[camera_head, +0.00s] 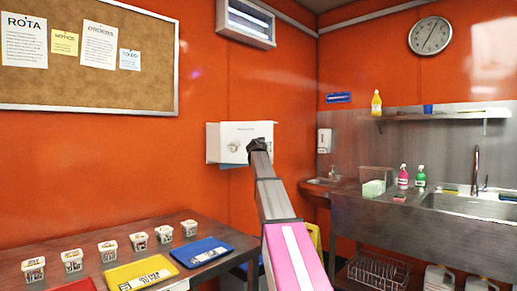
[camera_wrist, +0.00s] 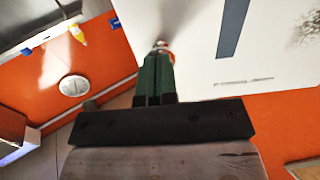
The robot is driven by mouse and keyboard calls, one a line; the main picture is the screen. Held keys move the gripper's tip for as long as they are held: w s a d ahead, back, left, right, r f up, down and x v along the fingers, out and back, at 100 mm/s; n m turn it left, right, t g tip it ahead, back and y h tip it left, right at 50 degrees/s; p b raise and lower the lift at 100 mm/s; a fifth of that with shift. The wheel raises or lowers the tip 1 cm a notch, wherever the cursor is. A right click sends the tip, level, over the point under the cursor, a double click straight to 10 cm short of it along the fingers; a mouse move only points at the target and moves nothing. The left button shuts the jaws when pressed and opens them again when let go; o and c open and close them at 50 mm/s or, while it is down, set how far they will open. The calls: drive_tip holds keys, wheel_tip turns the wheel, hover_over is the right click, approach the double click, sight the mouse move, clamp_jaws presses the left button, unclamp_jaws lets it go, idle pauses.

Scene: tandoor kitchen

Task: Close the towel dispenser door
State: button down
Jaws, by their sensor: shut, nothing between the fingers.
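The towel dispenser (camera_head: 226,133) is a white box on the orange wall, left of the corner. My arm reaches up to it, and my gripper (camera_head: 256,145) is at its right side, dark and small there. In the wrist view my gripper (camera_wrist: 160,52) shows green fingers that are closed together and empty. Their tips are at a small round metallic part beside the white dispenser face (camera_wrist: 275,60), which carries a dark stripe and small print. Whether they touch it is unclear. How far the door stands from the box is hard to tell, as my arm hides part of it.
A table (camera_head: 205,222) with several small tubs and coloured trays stands at the lower left. A steel sink counter (camera_head: 400,210) with spray bottles is at the right. A soap dispenser (camera_head: 324,140) hangs by the corner. A noticeboard (camera_head: 120,85) is at the left.

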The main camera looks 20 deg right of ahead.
drive_tip(key=w+d+n+y, duration=0.1)
drive_tip(key=w+d, duration=0.2)
drive_tip(key=w, duration=1.1)
drive_tip(key=w+d+t+y, duration=0.1)
drive_tip(key=w+d, duration=0.2)
drive_tip(key=w, duration=1.1)
drive_tip(key=shift+w+n+y, duration=0.2)
drive_tip(key=shift+n+y, duration=0.1)
drive_tip(key=shift+n, duration=0.1)
drive_tip(key=shift+w+r, duration=0.1)
drive_tip(key=shift+w, duration=0.05)
drive_tip(key=s+d, duration=0.7)
drive_tip(key=s, duration=0.5)
drive_tip(key=shift+s, duration=0.4)
